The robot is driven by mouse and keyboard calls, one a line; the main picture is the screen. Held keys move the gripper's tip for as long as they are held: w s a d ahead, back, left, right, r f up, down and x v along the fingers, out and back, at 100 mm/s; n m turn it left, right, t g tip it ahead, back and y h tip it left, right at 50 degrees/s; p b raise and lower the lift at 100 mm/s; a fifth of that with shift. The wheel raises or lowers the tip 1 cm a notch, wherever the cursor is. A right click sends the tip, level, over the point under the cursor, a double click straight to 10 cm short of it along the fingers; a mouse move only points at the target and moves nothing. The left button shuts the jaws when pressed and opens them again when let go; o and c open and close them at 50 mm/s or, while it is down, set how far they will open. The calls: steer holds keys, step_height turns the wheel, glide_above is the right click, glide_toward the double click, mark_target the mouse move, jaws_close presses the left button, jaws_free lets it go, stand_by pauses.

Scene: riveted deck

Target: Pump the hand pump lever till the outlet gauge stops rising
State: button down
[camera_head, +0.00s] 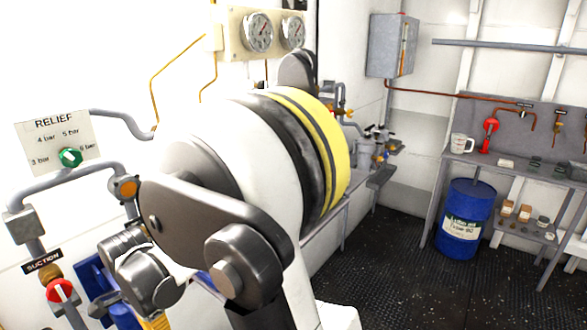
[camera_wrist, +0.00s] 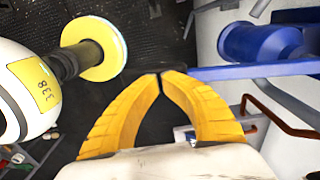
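The blue hand pump (camera_head: 92,285) is at the lower left in the head view, mostly hidden by my arm. In the wrist view its blue body (camera_wrist: 262,45) is at the upper right. A flat blue lever (camera_wrist: 255,70) runs left from it to a dark end (camera_wrist: 137,72) at my fingertips. My gripper (camera_wrist: 160,75) has its yellow fingertips together, with nothing clearly between them; whether they touch the lever is unclear. Two round gauges, left (camera_head: 258,31) and right (camera_head: 292,32), sit on a cream panel. Their readings and labels are too small to read.
A RELIEF plate (camera_head: 52,143) with a green knob (camera_head: 70,157) and a red SUCTION valve (camera_head: 60,291) are at left among grey pipes. A blue drum (camera_head: 466,218) and a bench (camera_head: 510,165) stand at right. The dark deck (camera_head: 405,265) between is clear.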

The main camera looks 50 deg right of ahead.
step_height(320, 180, up, 14)
steer(key=p, duration=1)
steer(key=shift+f+p, duration=0.2)
steer(key=shift+p, duration=0.15)
stand_by(1.0)
step_height(320, 180, down, 14)
steer(key=b, duration=1.1)
step_height(320, 180, up, 14)
steer(key=p, duration=1)
stand_by(1.1)
steer(key=shift+r+p, duration=2)
steer(key=shift+r, duration=0.5)
